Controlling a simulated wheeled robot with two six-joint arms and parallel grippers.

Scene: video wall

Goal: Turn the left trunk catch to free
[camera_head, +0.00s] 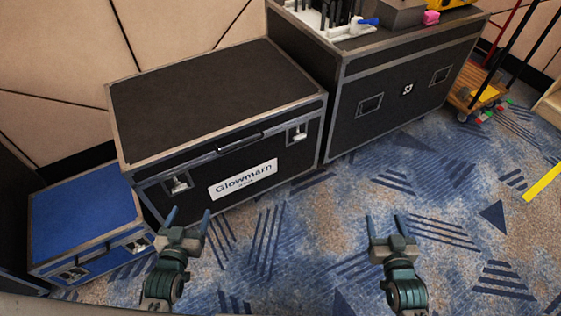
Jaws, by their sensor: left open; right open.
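A black trunk (215,88) with metal edging and a shut lid stands on the carpet at left centre. A white label reading "Glowmarn" (243,179) is on its front, below a black handle (240,141). The left trunk catch (178,184) is a small metal fitting on the front; its exact setting is too small to tell. The right catch (298,134) is near the right front corner. My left gripper (188,221) is open and empty, in front of and below the left catch in the picture, apart from it. My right gripper (388,225) is open and empty over the carpet.
A blue case (84,215) stands left of the trunk. A taller black case (400,90) stands to the right, with gear on top. A wooden cart (476,98) is at the far right. The patterned carpet (310,240) in front is clear.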

